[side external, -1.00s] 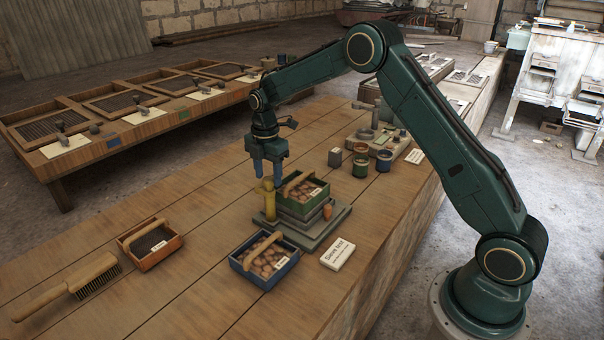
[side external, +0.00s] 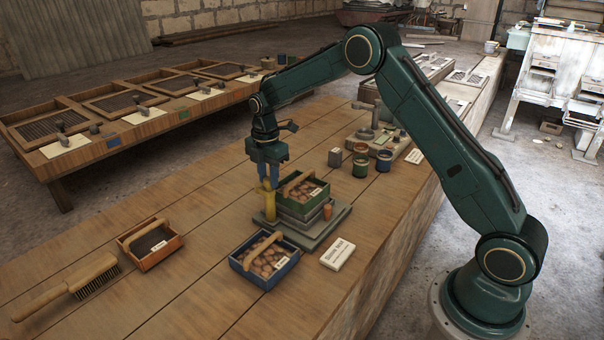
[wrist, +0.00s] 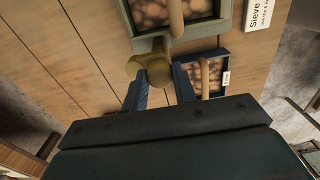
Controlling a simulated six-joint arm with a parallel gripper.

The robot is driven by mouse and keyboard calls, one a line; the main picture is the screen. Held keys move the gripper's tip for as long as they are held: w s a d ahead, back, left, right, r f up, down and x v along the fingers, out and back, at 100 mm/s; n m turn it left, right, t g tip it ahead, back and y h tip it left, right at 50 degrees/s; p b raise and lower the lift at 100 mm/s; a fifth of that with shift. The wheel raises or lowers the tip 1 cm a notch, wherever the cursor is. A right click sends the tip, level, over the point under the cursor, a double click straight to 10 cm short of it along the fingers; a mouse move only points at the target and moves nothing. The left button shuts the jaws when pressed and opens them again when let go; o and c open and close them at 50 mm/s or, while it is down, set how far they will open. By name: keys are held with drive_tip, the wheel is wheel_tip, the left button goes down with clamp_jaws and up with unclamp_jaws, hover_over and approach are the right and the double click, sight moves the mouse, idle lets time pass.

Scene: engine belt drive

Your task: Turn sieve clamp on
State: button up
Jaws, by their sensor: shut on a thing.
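The sieve clamp is a yellow upright handle (side external: 269,204) at the left corner of the grey sieve rest (side external: 312,231). A green sieve box (side external: 303,193) with a wooden handle and round brown contents sits on the rest. My gripper (side external: 268,184) points down and is shut on the top of the yellow clamp handle. In the wrist view the blue fingers (wrist: 160,84) lie on either side of the yellow clamp (wrist: 152,66). The fingers hide part of the clamp's top.
A blue box (side external: 264,261) of similar contents stands in front of the rest, beside a white label card (side external: 338,254). An orange box (side external: 150,244) and a brush (side external: 70,286) lie to the left. Small pots (side external: 361,166) stand behind. Bench between them is bare.

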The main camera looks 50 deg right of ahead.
drive_tip(key=shift+m, duration=0.3)
drive_tip(key=m, duration=1.2)
drive_tip(key=shift+r+m, duration=0.1)
drive_tip(key=shift+m, duration=0.2)
drive_tip(key=m, duration=0.4)
drive_tip(key=shift+m, duration=0.3)
drive_tip(key=o, duration=1)
drive_tip(key=shift+c, duration=0.2)
drive_tip(key=shift+r, duration=0.1)
